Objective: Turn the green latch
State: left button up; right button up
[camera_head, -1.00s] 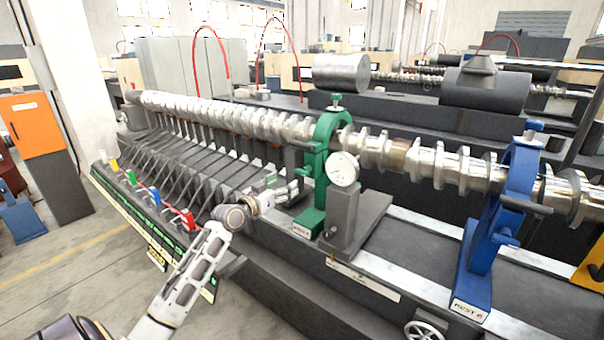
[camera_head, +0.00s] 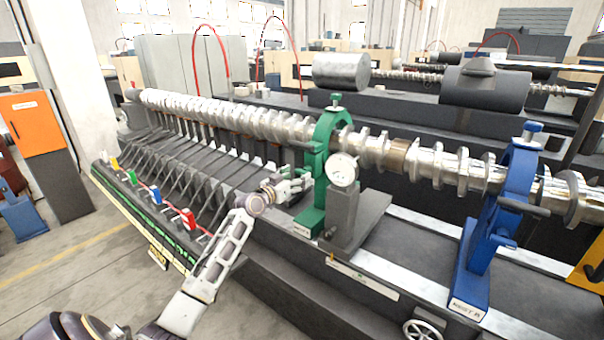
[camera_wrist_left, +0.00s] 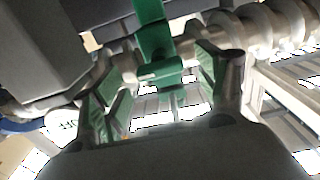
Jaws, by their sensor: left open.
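The green rest (camera_head: 323,165) stands upright around the shaft in the head view. In the left wrist view a green latch-like part (camera_wrist_left: 160,72) with a short rounded end hangs ahead, between my finger lines. My left gripper (camera_head: 305,180) is just left of the green rest in the head view. In the left wrist view my left gripper (camera_wrist_left: 155,85) is open, its two green-padded fingers on either side of the green part. I cannot tell whether they touch it. My right gripper is not in view.
A round dial gauge (camera_head: 343,169) on a grey block (camera_head: 345,218) stands right of the green rest. The long metal shaft (camera_head: 235,117) runs behind my gripper. A blue rest (camera_head: 497,220) stands further right. Colored levers (camera_head: 188,218) line the lower left edge.

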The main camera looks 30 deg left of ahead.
aim_at(300, 174)
pick_arm(q)
jog(key=shift+w+d, duration=0.1)
jog(key=shift+w, duration=1.75)
jog(key=shift+c, duration=1)
jog(key=c, duration=0.8)
jog(key=shift+c, duration=0.2)
